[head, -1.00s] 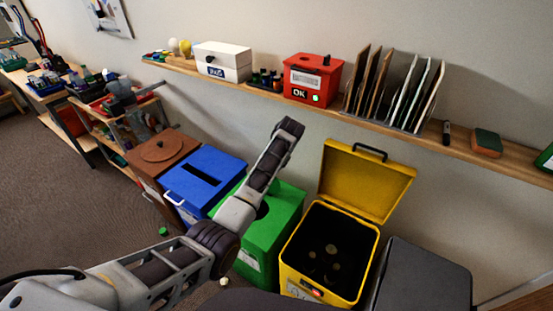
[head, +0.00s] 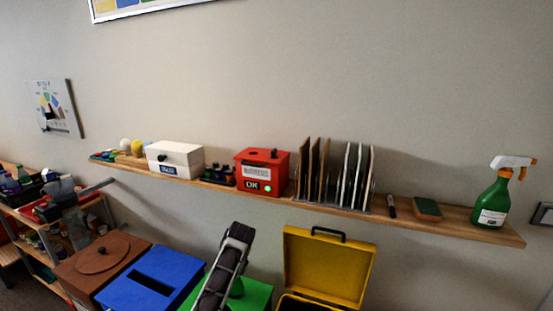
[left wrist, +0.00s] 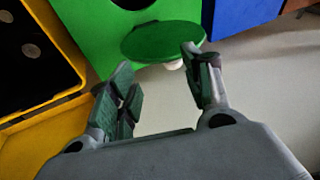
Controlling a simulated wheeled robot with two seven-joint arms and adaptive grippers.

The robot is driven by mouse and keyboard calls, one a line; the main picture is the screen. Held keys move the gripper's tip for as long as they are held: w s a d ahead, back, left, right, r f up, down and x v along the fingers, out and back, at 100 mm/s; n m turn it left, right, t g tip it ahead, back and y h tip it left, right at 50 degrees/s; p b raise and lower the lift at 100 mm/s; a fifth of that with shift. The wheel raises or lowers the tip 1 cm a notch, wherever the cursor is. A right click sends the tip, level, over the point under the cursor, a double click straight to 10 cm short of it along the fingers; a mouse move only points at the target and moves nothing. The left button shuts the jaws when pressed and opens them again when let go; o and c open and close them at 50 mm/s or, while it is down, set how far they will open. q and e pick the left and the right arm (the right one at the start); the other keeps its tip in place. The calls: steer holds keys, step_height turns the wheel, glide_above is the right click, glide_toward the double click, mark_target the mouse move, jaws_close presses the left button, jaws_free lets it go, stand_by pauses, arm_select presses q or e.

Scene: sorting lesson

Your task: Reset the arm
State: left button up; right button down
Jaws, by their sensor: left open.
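My left arm (head: 225,263) rises in front of the green bin (head: 257,295) in the head view; its jaws cannot be made out there. In the left wrist view my left gripper (left wrist: 158,62) is open, its two dark fingers spread apart with nothing held. A round green disc (left wrist: 158,40) with a pale stub under it lies just beyond the fingertips, by the edge of the green bin (left wrist: 88,28). Whether a finger touches the disc I cannot tell. My right gripper is not in view.
The blue bin (head: 150,287) and brown bin (head: 103,262) stand left of the green one, the open yellow bin (head: 328,268) right. Above runs a wooden shelf (head: 455,216) with a white box (head: 175,160), red box (head: 262,172), upright dividers and a spray bottle (head: 494,200).

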arm_select(q)
steer(key=s+a+f+h, duration=0.1)
steer(key=s+a+f, duration=0.1)
steer(key=s, duration=0.7)
steer(key=s+a+f+n, duration=0.1)
steer(key=s+f, duration=0.2)
steer(key=s, duration=0.6)
steer(key=s+a+f+h, duration=0.1)
steer(key=s+a+f, duration=0.1)
steer(key=s, duration=0.6)
steer(key=s+r+h, duration=0.1)
steer(key=s+r, duration=0.4)
steer(key=s, duration=0.8)
step_height(320, 180, down, 34)
steer(key=s+a+g, duration=0.1)
steer(key=s+g, duration=0.1)
steer(key=s, duration=0.1)
steer(key=s+a+f, duration=0.2)
steer(key=s+f, duration=0.7)
steer(key=s, duration=0.1)
steer(key=s+a+f+g, duration=0.1)
steer(key=s+a+f, duration=0.1)
steer(key=s+f, duration=0.8)
steer(key=shift+s, duration=0.75)
